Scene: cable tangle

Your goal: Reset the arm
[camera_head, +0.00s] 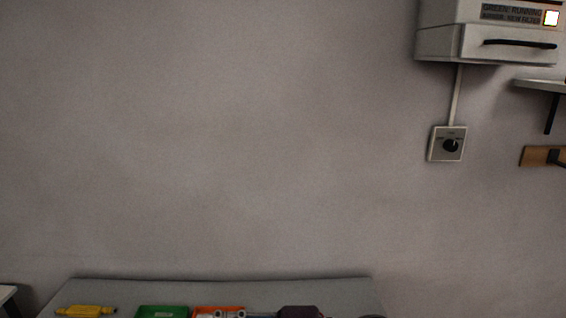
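Neither of my arms shows clearly in the head view, and no gripper can be made out. The view is mostly a bare grey wall (230,140). No cable tangle is visible.
A grey table (230,291) runs along the bottom edge. On it are a yellow tool (85,311), a green tray (162,311), an orange tray (205,309) and a dark object (299,312), all cut off below. A white wall unit (440,43), a dial switch (447,144) and a shelf (542,86) are at right.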

